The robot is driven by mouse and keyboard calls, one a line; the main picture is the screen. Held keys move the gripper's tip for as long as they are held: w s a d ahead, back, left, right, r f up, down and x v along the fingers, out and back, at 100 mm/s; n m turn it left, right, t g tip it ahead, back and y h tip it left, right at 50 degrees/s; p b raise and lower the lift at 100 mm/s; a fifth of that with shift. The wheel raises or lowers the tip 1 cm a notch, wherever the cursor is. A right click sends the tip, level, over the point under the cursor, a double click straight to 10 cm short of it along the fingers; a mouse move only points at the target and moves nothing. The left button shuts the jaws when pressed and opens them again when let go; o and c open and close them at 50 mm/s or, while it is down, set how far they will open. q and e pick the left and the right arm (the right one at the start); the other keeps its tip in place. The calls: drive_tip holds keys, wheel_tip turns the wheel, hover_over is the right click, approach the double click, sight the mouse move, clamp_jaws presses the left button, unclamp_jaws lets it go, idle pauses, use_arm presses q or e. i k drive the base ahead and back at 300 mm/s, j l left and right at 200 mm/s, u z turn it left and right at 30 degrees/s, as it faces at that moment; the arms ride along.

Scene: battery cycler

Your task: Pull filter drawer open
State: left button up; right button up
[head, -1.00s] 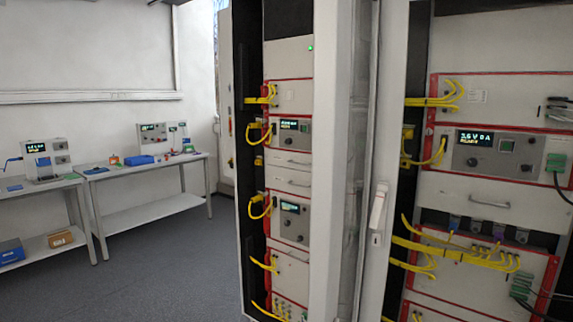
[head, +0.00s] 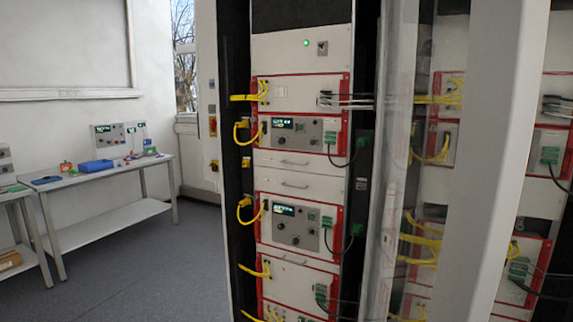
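Two plain light-grey drawer fronts with bar handles sit one above the other in the rack, between two red-edged instrument units. The upper drawer (head: 277,162) and the lower drawer (head: 270,184) both look flush with the rack face. No label that I can read tells which one is the filter drawer. Neither of my grippers is in view.
Red-edged units with displays (head: 297,134) and yellow and green-black cables fill the rack. A tall clear door panel with a pale frame (head: 490,150) stands right of it, a second rack behind. Benches (head: 110,176) stand at left. The grey floor (head: 150,265) between is clear.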

sight(316, 164)
drive_tip(key=i+j+z, duration=0.1)
drive_tip(key=j, duration=0.25)
drive_tip(key=i+j, duration=0.15)
drive_tip(key=j, duration=0.2)
drive_tip(key=i+j+z, duration=0.15)
drive_tip(key=j, duration=0.2)
drive_tip(key=i+j+z, duration=0.15)
drive_tip(key=i+j, duration=0.25)
drive_tip(key=i+j+z, duration=0.2)
drive_tip(key=i+j, duration=0.15)
drive_tip(key=j, duration=0.15)
